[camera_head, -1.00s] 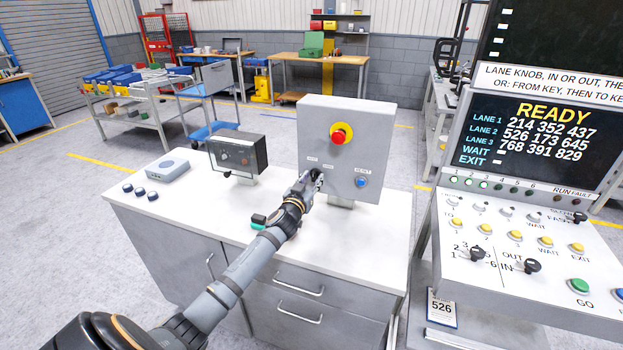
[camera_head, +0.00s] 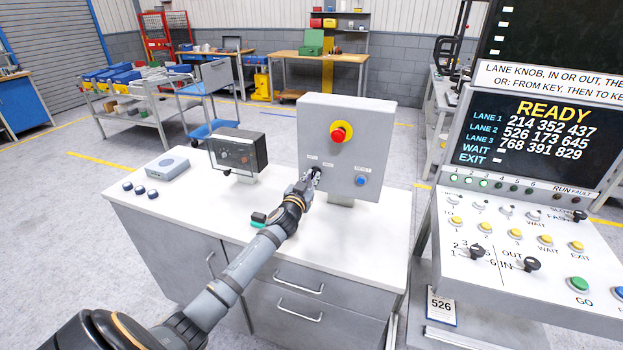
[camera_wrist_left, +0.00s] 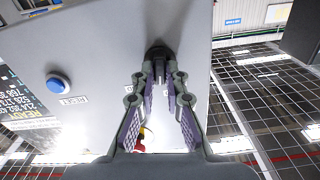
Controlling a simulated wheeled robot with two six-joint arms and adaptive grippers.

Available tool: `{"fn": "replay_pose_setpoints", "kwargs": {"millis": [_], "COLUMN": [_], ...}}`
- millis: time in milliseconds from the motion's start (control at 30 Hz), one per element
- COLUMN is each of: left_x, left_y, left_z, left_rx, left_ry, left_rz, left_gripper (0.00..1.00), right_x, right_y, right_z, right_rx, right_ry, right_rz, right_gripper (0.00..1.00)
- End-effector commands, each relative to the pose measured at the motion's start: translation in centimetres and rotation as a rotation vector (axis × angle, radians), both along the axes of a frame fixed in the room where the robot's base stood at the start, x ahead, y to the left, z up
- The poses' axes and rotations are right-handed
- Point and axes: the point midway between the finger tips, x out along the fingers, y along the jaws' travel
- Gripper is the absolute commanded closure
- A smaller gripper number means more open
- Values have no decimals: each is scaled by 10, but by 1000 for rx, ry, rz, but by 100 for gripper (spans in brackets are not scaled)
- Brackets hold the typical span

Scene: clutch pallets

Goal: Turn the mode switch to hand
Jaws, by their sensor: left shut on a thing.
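The mode switch is a black knob (camera_wrist_left: 158,50) on the front of a grey control box (camera_head: 345,115). In the left wrist view it sits between the tips of my left gripper (camera_wrist_left: 159,80), which is shut on it. In the head view my left gripper (camera_head: 312,180) reaches the lower left of the box front and mostly covers the switch, so I cannot read its setting. My right gripper is not in view.
A red emergency button (camera_head: 338,134) on a yellow disc and a blue reset button (camera_head: 361,180) share the box front. A smaller dark box (camera_head: 238,152) stands to the left on the white bench top (camera_head: 190,210). A large console (camera_head: 520,230) stands at right.

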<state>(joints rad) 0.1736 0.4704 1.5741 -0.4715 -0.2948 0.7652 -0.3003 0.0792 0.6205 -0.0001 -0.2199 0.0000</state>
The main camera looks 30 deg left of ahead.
Motion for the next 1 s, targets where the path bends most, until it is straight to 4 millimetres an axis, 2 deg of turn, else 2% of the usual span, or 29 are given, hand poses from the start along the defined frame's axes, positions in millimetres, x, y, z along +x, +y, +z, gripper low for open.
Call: {"fn": "replay_pose_setpoints", "kwargs": {"millis": [600,1000], "left_x": [0,1], "left_y": [-2,-3], "left_z": [0,-1], "left_rx": [545,798], "left_ry": [132,192], "left_rz": [0,0], "left_gripper": [100,100], "right_x": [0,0], "right_y": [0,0], "right_z": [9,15], "right_rx": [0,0], "right_ry": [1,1], "right_rz": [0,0], "right_gripper": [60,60]}}
